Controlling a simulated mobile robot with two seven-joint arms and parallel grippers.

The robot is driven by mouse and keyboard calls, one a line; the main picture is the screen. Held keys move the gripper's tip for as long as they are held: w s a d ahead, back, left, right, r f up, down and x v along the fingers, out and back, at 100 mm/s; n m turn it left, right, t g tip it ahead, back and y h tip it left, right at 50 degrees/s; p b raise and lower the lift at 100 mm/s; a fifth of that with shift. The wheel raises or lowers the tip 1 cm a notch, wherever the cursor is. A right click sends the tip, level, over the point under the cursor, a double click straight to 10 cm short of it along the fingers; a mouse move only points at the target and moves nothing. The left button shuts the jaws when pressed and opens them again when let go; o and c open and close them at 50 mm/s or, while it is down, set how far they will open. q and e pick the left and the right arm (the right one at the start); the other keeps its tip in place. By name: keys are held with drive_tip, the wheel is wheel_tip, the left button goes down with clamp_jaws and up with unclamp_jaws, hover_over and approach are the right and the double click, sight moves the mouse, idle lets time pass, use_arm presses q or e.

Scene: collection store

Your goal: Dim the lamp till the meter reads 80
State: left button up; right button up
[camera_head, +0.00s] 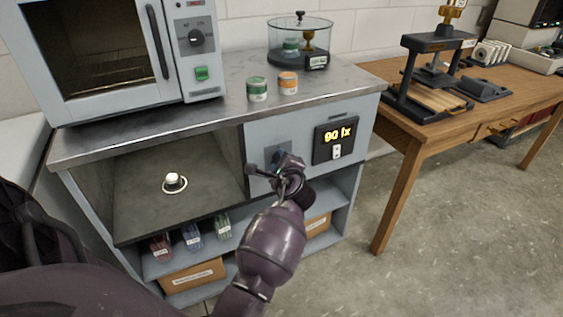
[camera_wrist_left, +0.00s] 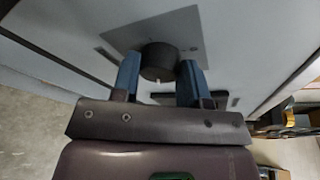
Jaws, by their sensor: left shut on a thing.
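The meter (camera_head: 336,138) is a black panel on the grey cabinet front, with "90 lx" in yellow digits. A dark round knob (camera_wrist_left: 159,60) sits on a grey plate (camera_wrist_left: 205,30) in the left wrist view. My left gripper (camera_head: 284,163) is at that plate, left of the meter, with its blue fingers on both sides of the knob, shut on it. In the head view the gripper mostly hides the knob. A small pale round thing on a ringed base (camera_head: 173,183), perhaps the lamp, sits in the cabinet's open bay. My right gripper is out of view.
An oven (camera_head: 120,50), a green-banded jar (camera_head: 257,89), an orange-banded jar (camera_head: 288,83) and a glass case (camera_head: 300,42) stand on the cabinet top. A wooden table (camera_head: 440,125) with a press is at right. Open floor (camera_head: 460,230) lies before it.

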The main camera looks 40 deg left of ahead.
use_arm(q)
drive_tip(key=shift+n+t, duration=0.3)
drive_tip(key=shift+n, duration=0.6)
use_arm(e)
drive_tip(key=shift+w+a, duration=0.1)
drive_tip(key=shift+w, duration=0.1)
use_arm(q)
drive_tip(key=o, duration=0.9)
drive_tip(key=shift+s, duration=0.15)
